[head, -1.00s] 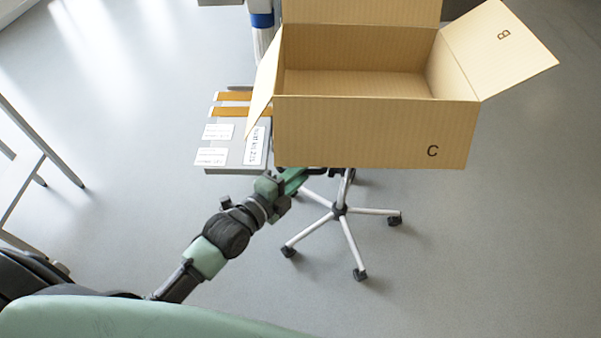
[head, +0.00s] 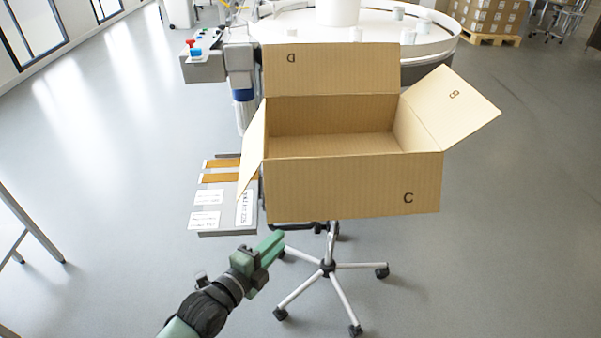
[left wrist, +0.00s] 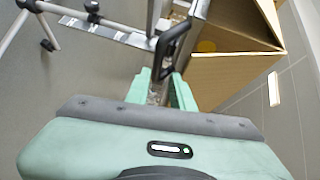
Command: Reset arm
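My left gripper (head: 272,245) is in the lower middle of the head view, below the front of an open cardboard box (head: 350,190) marked C. In the left wrist view its two green fingers (left wrist: 162,92) stand apart with a gap between them, and nothing is clearly held. A black curved handle (left wrist: 178,45) shows just beyond the fingertips; whether they touch it I cannot tell. My right gripper is in no view.
The box stands above a wheeled chair base (head: 328,268). A grey panel with labels (head: 215,225) is to its left. A round white table (head: 380,38) and a control box with red and blue buttons (head: 203,66) are behind. The floor at right is clear.

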